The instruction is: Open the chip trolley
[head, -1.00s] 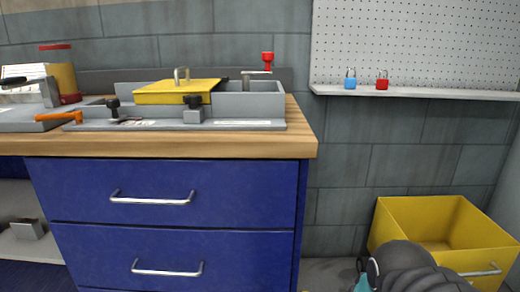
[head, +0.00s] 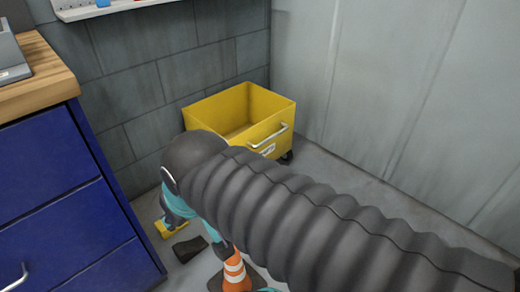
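The chip trolley is a yellow open-topped box (head: 222,103) on the floor, near the wall corner in the head view. A pale bar handle (head: 268,136) runs across its front face, above a small white label. A dark wheel shows under its right side. No chips can be made out inside. My arm, in a dark ribbed sleeve with teal parts, crosses from the lower right and covers the trolley's lower left front. I cannot make out my gripper's fingertips; nothing of mine is seen touching the handle.
An orange and white cone (head: 235,272) stands on the floor below my arm. A small yellow piece (head: 175,228) and a dark piece lie near it, partly hidden. The blue drawer cabinet (head: 60,190) is at left. Bare floor lies right of the trolley, along the grey wall.

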